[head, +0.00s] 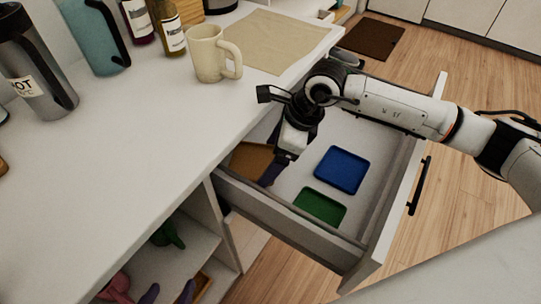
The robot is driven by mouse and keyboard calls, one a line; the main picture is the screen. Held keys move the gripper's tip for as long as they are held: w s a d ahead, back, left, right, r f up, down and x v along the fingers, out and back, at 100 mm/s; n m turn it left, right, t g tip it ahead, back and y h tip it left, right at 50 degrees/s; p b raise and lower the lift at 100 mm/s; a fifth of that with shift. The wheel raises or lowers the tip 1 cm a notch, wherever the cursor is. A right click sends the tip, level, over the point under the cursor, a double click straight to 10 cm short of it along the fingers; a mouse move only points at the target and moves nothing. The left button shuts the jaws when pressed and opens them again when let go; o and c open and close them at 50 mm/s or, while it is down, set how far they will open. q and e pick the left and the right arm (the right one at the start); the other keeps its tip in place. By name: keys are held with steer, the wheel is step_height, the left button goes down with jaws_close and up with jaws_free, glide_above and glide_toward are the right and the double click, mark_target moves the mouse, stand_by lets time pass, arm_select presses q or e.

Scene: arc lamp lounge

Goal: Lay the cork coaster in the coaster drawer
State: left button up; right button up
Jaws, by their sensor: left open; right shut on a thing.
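The open coaster drawer (375,130) is pulled out below the counter, with its inside facing up. The brown cork coaster (249,158) is at the drawer's left end, near the counter edge. It is partly hidden by the drawer's near wall and my gripper. My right gripper (271,174) reaches down into the drawer from above and is shut on the coaster's right side. I cannot tell whether the coaster touches the drawer floor. My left gripper is out of view.
A blue square coaster (342,170) and a green one (320,207) lie in the drawer, right of my gripper. A cream mug (208,55), a tan mat (275,42) and several bottles stand or lie on the counter (130,150). Open shelves (180,240) are below.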

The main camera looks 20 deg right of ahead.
steer(key=shift+f+b, duration=0.45)
steer(key=shift+f, duration=0.15)
steer(key=o, duration=1)
steer(key=shift+r, duration=0.1)
steer(key=shift+r+p, duration=0.25)
steer(key=shift+p, duration=0.05)
steer(key=p+v, duration=0.2)
steer(key=v, duration=1)
steer(key=shift+r, duration=0.3)
